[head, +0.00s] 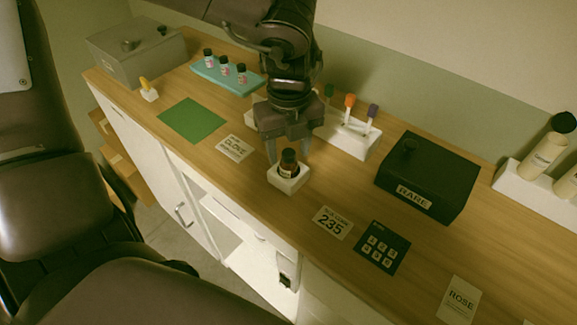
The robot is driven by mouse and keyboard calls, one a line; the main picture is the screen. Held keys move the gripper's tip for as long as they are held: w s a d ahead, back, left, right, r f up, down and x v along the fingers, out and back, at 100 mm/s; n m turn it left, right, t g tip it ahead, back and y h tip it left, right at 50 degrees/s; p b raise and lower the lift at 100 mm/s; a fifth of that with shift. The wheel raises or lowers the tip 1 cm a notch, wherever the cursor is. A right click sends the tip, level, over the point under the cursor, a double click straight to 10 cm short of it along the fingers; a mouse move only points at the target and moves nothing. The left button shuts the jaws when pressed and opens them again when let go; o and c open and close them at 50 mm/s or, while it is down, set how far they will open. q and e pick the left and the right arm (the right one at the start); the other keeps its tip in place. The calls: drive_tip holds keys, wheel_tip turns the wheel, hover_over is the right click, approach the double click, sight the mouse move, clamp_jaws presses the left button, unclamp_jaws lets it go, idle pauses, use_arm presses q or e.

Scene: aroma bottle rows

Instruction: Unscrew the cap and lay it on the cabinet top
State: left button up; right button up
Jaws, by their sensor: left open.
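A small brown bottle (287,170) with a black cap (288,156) stands upright in a white holder (289,185) on the wooden cabinet top (330,189). The cap appears to be on the bottle. My left gripper (288,157) points down at the bottle, open, with one finger on each side of the cap in this view. I cannot tell whether either finger touches the cap. My right gripper is not in view.
A black RARE box (425,178), a white rack (345,140) with colored sticks, and a keypad (382,248) lie to the right. A blue tray (228,79) of small bottles stands behind left. A green mat (191,121) lies bare at left.

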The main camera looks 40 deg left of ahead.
use_arm(q)
drive_tip(key=m, duration=0.5)
drive_tip(key=shift+b, duration=0.3)
drive_tip(key=m, duration=0.4)
drive_tip(key=c, duration=1.1)
drive_tip(key=shift+o, duration=0.2)
